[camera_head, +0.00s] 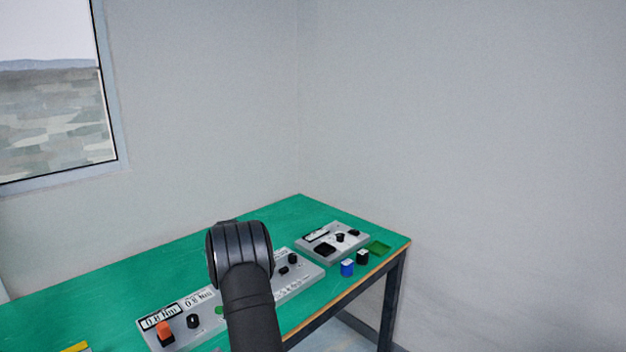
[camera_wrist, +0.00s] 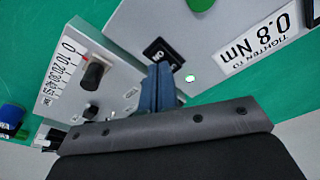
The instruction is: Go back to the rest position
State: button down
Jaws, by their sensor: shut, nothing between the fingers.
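My gripper (camera_wrist: 158,88) shows in the wrist view with its two blue-grey fingers together and nothing between them. The fingertips are over the grey panels, close to a small black block (camera_wrist: 160,53) on one of them. Whether they touch it I cannot tell. In the head view my dark arm stands in front of the middle of the green table (camera_head: 110,270) and hides the gripper and part of the long grey panel (camera_head: 312,272).
The long panel carries knobs, labels and an orange block (camera_head: 165,332). A smaller grey panel (camera_head: 350,238) stands at the table's right end. A blue block (camera_head: 347,268) and a dark block (camera_head: 362,257) stand near the front edge. The table's back left is clear.

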notch_tip(320, 180, up, 5)
notch_tip(320, 180, down, 6)
jog(key=shift+f, duration=0.1)
jog(key=shift+r, duration=0.2)
jog(key=shift+t+y, duration=0.4)
jog(key=shift+t, duration=0.3)
jog(key=shift+s+a+r, duration=0.1)
jog(key=shift+a+r, duration=0.05)
jog(key=shift+r, duration=2.2)
jog(key=shift+s+f+t+y, duration=0.2)
jog(key=shift+f+t, duration=0.15)
jog(key=shift+f, duration=0.2)
jog(key=shift+s+f+t+y, duration=0.15)
jog(key=shift+f+t, duration=0.2)
jog(key=shift+f, duration=0.2)
